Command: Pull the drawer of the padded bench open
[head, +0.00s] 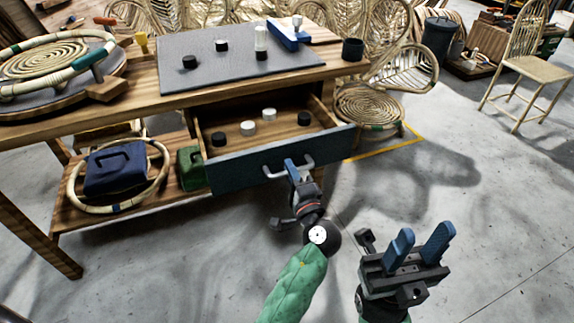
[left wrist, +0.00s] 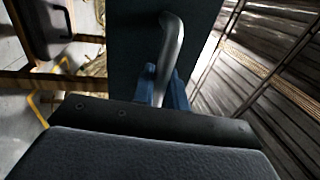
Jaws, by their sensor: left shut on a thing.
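The padded bench is a wooden workbench with a grey pad (head: 215,80) on top. Its drawer (head: 265,157) stands pulled out, with a dark blue-grey front and a metal bar handle (head: 305,163). Several black and white round pieces lie inside the drawer. My left gripper (head: 292,170) is at the drawer front, its blue fingers shut on the handle. In the left wrist view the handle (left wrist: 173,45) runs between the blue fingers (left wrist: 160,88). My right gripper (head: 422,242) is open and empty, low at the right, apart from the bench.
A dark cup (head: 352,49) stands at the bench's right end. A rattan chair (head: 375,105) is behind the drawer's right side. The floor (head: 480,200) at right is clear.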

